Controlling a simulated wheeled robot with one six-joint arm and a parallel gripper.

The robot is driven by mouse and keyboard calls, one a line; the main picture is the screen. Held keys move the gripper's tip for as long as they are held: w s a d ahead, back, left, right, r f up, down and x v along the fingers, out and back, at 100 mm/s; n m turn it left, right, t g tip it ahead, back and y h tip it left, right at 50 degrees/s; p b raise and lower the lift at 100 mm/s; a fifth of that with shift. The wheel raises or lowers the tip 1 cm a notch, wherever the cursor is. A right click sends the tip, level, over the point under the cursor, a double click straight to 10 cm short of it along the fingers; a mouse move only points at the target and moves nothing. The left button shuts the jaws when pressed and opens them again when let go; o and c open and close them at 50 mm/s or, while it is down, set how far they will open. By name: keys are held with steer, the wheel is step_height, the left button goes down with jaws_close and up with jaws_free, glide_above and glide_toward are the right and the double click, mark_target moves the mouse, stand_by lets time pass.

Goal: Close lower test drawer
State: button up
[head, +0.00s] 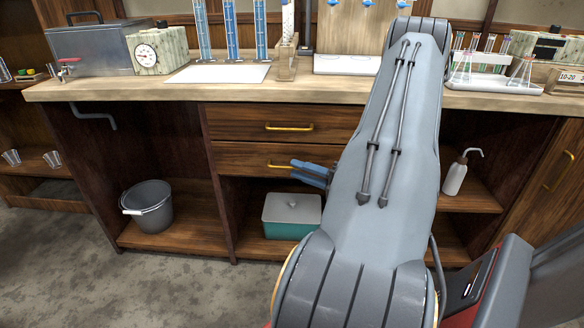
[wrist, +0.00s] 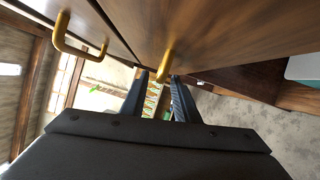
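The lower test drawer (head: 238,158) has a dark wood front with a brass handle (head: 277,166). It sits under a matching upper drawer (head: 236,122), and its front looks nearly flush with it; I cannot tell if a small gap is left. My gripper (head: 298,167) is in front of the lower drawer, at the right part of its handle. In the wrist view my gripper (wrist: 163,92) shows two dark fingers apart with a gap between them. A brass handle (wrist: 165,66) is just beyond the fingertips; contact cannot be told.
A teal box with a grey lid (head: 292,209) stands on the shelf below the drawers. A grey bucket (head: 148,207) is in the left bay. The worktop (head: 180,91) above holds glassware and racks. My arm hides the cabinet's right middle. Floor at the left front is free.

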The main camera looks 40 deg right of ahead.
steer(key=v, duration=0.4)
stand_by(0.8)
